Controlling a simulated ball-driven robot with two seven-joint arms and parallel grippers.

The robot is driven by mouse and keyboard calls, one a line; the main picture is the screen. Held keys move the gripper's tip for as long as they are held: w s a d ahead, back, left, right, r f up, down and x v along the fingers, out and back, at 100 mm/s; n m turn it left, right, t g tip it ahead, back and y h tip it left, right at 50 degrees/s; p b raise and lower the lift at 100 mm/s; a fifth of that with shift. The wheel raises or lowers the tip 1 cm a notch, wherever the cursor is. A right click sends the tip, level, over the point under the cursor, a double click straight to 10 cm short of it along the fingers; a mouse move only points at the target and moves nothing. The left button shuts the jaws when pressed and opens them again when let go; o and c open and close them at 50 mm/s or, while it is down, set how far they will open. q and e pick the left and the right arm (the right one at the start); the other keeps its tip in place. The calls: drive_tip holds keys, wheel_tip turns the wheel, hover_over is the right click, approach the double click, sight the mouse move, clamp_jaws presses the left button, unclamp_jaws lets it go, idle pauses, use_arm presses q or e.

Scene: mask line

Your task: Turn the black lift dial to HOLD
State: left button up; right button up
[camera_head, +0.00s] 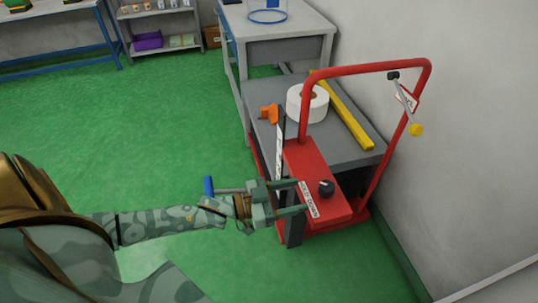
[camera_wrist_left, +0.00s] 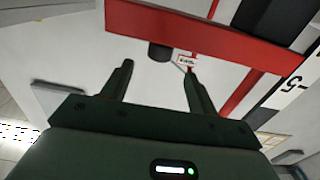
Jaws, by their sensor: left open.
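The black lift dial (camera_head: 327,188) sits on the sloped red panel (camera_head: 318,170) of a red lift cart. It also shows in the left wrist view as a dark cylinder (camera_wrist_left: 160,51) just beyond the fingers. A white label (camera_head: 309,199) lies on the panel's left edge; its text is too small to read surely, and I cannot tell the dial's setting. My left gripper (camera_head: 302,196) is open and empty, at the panel's left edge with its fingers pointing toward the dial. In the wrist view the dial stands ahead of the gap between the fingertips (camera_wrist_left: 157,68), apart from them. My right gripper is not in view.
The grey platform (camera_head: 345,148) holds a white roll (camera_head: 297,104), a yellow bar (camera_head: 346,118) and an orange item (camera_head: 269,113). A wall stands close on the right; green floor is clear at left.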

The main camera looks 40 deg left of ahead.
use_arm(q)
drive_tip(key=v, duration=0.5)
drive_tip(key=shift+s+p, duration=0.1)
drive_tip(key=shift+p, duration=0.3)
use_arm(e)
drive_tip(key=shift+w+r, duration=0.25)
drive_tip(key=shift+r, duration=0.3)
use_arm(q)
drive_tip(key=shift+a+f, duration=0.1)
